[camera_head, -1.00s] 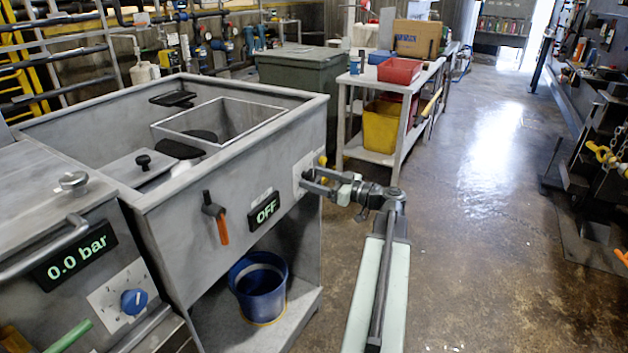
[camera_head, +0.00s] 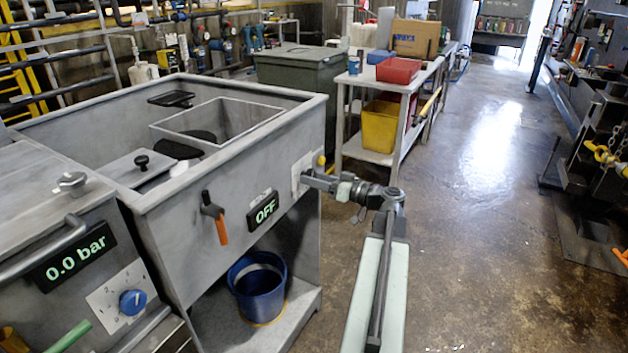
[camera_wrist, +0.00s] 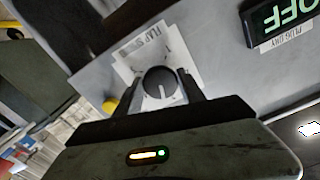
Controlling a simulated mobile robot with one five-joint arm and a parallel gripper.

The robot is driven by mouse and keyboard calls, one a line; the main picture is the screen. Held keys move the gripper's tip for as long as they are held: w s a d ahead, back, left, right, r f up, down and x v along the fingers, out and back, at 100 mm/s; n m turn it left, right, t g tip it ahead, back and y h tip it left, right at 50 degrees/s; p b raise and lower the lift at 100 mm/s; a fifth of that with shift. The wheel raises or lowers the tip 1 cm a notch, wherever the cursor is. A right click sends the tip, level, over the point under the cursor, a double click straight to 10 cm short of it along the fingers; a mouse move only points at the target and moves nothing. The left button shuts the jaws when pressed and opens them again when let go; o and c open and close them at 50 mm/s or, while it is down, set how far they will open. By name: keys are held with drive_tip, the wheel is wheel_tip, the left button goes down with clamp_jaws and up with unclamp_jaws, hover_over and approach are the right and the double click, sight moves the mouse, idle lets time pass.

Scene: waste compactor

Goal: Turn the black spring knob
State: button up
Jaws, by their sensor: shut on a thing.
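The black spring knob (camera_wrist: 161,84) is round with a white pointer line and sits on a white label plate (camera_wrist: 128,60) on the machine's front panel. In the wrist view my gripper (camera_wrist: 159,92) has one finger on each side of the knob and is shut on it. The pointer line points down in that view. In the head view my gripper (camera_head: 308,177) reaches the white plate at the right end of the panel, and the knob is hidden behind the fingers.
A display reading OFF (camera_head: 263,209) is left of the plate. An orange-handled lever (camera_head: 214,217) hangs further left. A yellow part (camera_head: 320,161) sits just beside the plate. A blue bucket (camera_head: 258,287) stands below.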

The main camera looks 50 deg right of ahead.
drive_tip(key=shift+a+m, duration=0.1)
drive_tip(key=shift+m, duration=4.8)
drive_tip(key=o, duration=1.3)
drive_tip(key=shift+r, duration=0.1)
drive_tip(key=shift+o, duration=0.2)
drive_tip(key=v, duration=0.8)
